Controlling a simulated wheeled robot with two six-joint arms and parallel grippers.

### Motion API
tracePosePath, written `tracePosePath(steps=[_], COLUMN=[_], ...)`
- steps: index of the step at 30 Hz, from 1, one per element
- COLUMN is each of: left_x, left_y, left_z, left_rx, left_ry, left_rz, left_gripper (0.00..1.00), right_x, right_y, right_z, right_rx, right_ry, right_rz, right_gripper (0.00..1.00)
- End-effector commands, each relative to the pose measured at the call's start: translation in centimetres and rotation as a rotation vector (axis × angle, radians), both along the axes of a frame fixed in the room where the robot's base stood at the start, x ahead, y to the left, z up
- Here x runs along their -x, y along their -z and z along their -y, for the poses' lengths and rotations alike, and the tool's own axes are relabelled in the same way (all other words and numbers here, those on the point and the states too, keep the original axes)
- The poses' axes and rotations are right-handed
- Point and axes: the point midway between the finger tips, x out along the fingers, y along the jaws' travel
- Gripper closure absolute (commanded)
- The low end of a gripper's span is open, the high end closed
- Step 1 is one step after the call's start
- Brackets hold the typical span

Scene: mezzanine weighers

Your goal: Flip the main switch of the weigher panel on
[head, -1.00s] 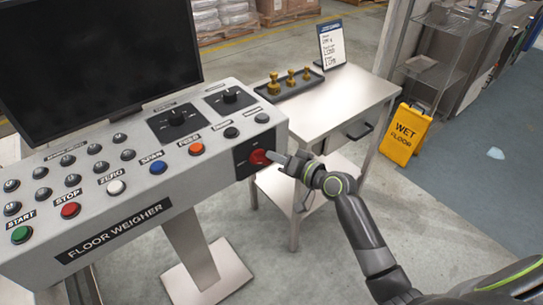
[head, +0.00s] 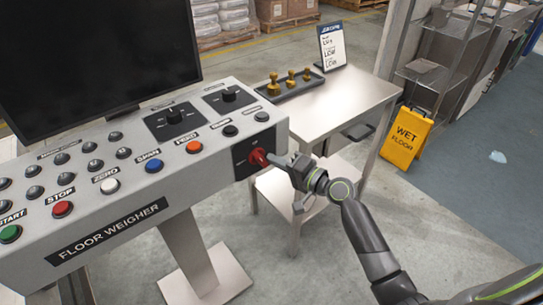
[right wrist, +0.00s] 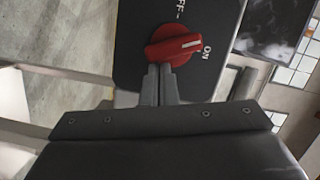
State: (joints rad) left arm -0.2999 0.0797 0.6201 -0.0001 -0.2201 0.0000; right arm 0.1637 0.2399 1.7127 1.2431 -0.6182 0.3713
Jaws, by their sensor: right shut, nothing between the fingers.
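The weigher panel (head: 130,190) is a grey console labelled FLOOR WEIGHER. Its red rotary main switch (head: 258,157) sits on a dark plate on the right end face. In the right wrist view the red knob (right wrist: 173,45) has a white pointer mark turned toward the ON label, away from OFF. My right gripper (head: 279,160) is shut and empty, its fingertips right at the knob. In the right wrist view the closed fingers (right wrist: 159,72) reach the knob's lower edge; I cannot tell whether they touch it. My left gripper is not in view.
A steel side table (head: 340,105) stands right of the panel with a tray of brass weights (head: 290,84) and a sign (head: 331,46). A yellow wet-floor sign (head: 406,137) stands farther right. A dark monitor (head: 95,55) rises behind the panel buttons.

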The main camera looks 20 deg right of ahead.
Motion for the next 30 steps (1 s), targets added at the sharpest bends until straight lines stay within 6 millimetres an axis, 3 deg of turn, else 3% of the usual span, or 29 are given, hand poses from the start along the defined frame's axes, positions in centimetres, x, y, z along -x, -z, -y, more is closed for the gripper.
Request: tracePosePath(steps=[30], left_x=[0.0], left_y=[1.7], left_z=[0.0], left_rx=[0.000], left_ry=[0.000], left_rz=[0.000], left_gripper=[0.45], right_x=[0.1], right_y=[1.0], right_z=[-0.3], right_rx=[-0.261], right_ry=[0.000], right_rz=[-0.095], right_gripper=[1.00])
